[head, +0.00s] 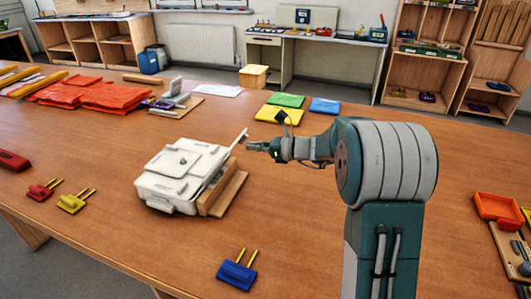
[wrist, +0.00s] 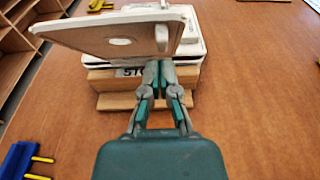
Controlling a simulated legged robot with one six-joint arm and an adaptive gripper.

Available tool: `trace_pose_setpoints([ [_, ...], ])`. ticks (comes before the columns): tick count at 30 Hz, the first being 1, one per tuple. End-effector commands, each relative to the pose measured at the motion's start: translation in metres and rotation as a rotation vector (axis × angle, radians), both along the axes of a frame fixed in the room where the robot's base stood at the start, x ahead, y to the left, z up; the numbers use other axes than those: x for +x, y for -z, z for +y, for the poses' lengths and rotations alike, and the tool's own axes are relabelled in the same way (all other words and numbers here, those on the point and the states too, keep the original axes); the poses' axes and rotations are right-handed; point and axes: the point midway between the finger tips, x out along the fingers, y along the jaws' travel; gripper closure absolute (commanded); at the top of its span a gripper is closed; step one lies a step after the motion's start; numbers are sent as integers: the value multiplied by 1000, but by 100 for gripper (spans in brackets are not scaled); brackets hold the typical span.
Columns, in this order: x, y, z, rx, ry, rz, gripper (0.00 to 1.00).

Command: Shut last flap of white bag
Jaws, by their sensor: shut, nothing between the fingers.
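The white bag (head: 183,172) lies on the table at the middle left of the head view, its top mostly covered by closed flaps. One white flap (head: 233,147) on its right side stands up at a slant; in the wrist view this flap (wrist: 118,37) fills the upper middle, with the bag body (wrist: 190,45) behind it. My gripper (head: 256,146) is at the right of the bag, close to the raised flap. In the wrist view the gripper's fingertips (wrist: 159,66) are together at the flap's lower edge; whether they touch it I cannot tell.
A wooden block (head: 222,193) stands against the bag's right side. A blue two-pin piece (head: 236,274) lies in front, with yellow (head: 71,204) and red (head: 40,191) ones at left. Orange cloths (head: 112,97) lie behind. The table right of the bag is mostly clear.

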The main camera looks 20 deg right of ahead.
Motion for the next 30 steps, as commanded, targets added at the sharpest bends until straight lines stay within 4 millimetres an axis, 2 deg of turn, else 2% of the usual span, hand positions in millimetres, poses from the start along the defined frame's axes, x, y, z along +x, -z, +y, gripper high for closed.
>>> trace_pose_setpoints([
  [14, 2, -4, 3, -3, 0, 1, 100],
  [30, 8, -16, 11, -85, -1, 57, 100],
])
